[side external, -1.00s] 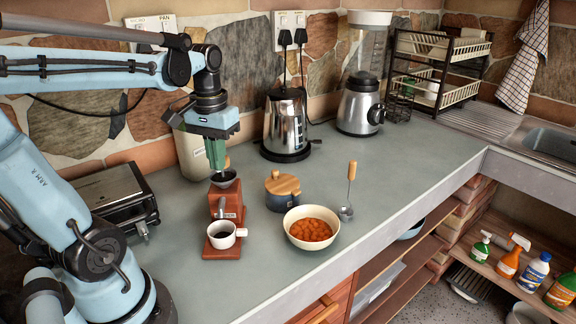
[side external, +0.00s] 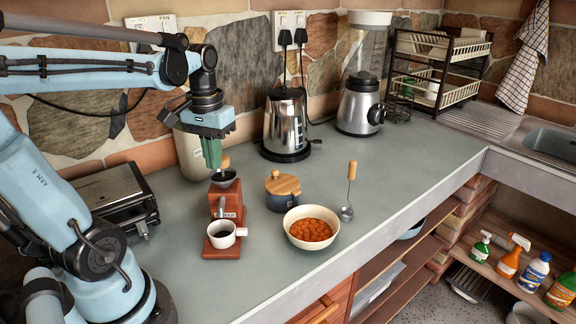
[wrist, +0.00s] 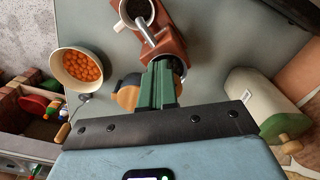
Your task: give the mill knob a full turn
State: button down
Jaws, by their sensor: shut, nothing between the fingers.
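The brown wooden mill (side external: 227,198) stands upright on the counter with a dark metal hopper (side external: 224,178) on top. A small wooden knob (side external: 226,161) shows just above the hopper, partly hidden by my fingers. My gripper (side external: 213,165) points down over the mill, its green fingers shut and empty beside the knob. I cannot tell whether they touch it. In the wrist view my gripper (wrist: 157,66) covers part of the mill (wrist: 166,45), and the knob is not clearly visible there. A white cup (side external: 222,235) with dark contents stands on the mill's base.
A dark pot with a wooden lid (side external: 282,184) and a bowl of orange balls (side external: 312,243) stand right of the mill. The kettle (side external: 286,125) and a pale canister (side external: 191,155) are behind, a black grill (side external: 120,200) left.

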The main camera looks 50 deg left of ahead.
dwell(0.4)
notch_tip(320, 180, up, 6)
jog(key=shift+s, duration=0.4)
dwell(0.4)
jog(key=shift+d, duration=0.1)
jog(key=shift+w+f, duration=0.2)
jog(key=shift+f, duration=1.35)
jog(key=shift+w+f, duration=0.2)
jog(key=shift+f, duration=1.3)
jog(key=shift+w+a, duration=0.35)
jog(key=shift+w, duration=0.1)
